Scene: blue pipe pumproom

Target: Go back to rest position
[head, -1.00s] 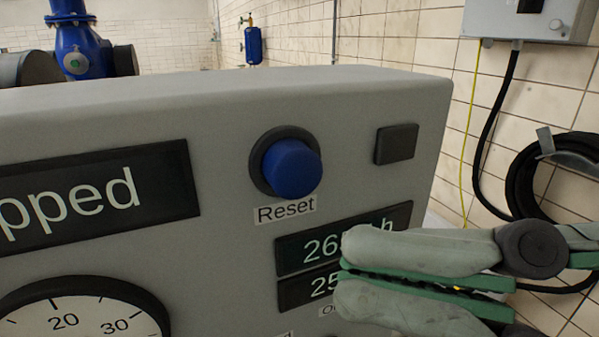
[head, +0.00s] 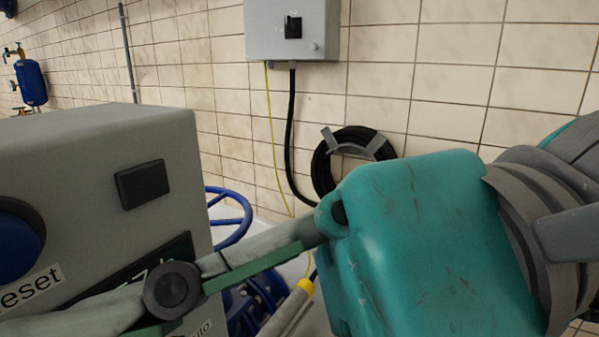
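My gripper (head: 25,328) reaches in from the right along the lower front of the grey control panel box (head: 75,150). Its teal body (head: 420,240) fills the lower right of the head view. One grey finger with a green inner strip runs to the lower left. The fingertips and most of the other finger are cut off by the picture's edge. I see nothing held in the visible part. The blue Reset button (head: 15,250) is partly in view at the left edge, above the finger.
A dark square button (head: 142,184) and part of a dark display (head: 135,268) are on the panel. Behind are a blue handwheel (head: 236,222), a coiled black hose (head: 345,150), and a grey switch box (head: 292,30) on the tiled wall.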

